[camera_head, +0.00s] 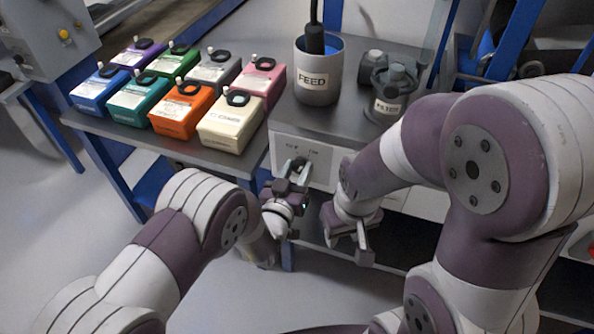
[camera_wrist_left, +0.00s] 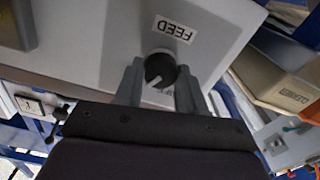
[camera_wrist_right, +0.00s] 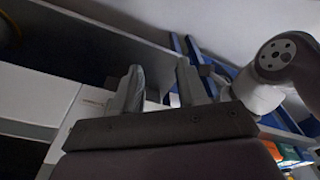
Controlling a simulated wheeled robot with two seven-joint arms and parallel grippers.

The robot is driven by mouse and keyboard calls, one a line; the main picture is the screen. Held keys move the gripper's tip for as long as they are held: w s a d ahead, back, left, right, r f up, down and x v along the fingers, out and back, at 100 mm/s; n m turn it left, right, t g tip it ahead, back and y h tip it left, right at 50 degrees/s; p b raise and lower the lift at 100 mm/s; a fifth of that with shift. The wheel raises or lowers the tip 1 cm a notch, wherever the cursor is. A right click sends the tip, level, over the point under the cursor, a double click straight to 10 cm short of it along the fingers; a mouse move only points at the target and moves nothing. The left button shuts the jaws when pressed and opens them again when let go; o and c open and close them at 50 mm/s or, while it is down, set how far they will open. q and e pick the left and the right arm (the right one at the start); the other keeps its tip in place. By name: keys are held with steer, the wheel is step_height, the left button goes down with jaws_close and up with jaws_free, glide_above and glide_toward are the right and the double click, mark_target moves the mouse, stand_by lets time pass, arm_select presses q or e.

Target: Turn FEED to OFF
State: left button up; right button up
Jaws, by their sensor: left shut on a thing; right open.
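The FEED knob (camera_wrist_left: 160,68) is round and black with a white pointer line. It sits on a pale front panel (camera_wrist_left: 105,45) beside an upside-down FEED label (camera_wrist_left: 174,29) in the left wrist view. The pointer slants to the lower left there; a second label is mostly hidden by my gripper. My left gripper (camera_wrist_left: 158,80) has its fingers on both sides of the knob and is shut on it. In the head view my left gripper (camera_head: 294,170) is at the panel (camera_head: 318,156). My right gripper (camera_head: 348,240) is open and empty, low before the bench; its fingers show in the right wrist view (camera_wrist_right: 162,85).
A grey pot labelled FEED (camera_head: 317,95) and a smaller labelled vessel (camera_head: 390,105) stand on the unit above the panel. Several coloured boxes (camera_head: 180,110) fill the table at left. Drawers and a lower shelf lie near my right gripper. The floor at left is clear.

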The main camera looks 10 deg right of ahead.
arm_select(q)
steer(key=n+b, duration=0.1)
steer(key=n, duration=1)
steer(key=shift+a+f+n+b, duration=0.1)
steer(key=shift+f+n+b, duration=0.05)
steer(key=shift+n+b, duration=0.2)
stand_by(0.5)
steer(key=o, duration=1.1)
steer(key=shift+c, duration=0.2)
steer(key=p+v, duration=0.2)
steer(key=v, duration=1)
steer(key=shift+s+a, duration=0.2)
steer(key=shift+s, duration=0.05)
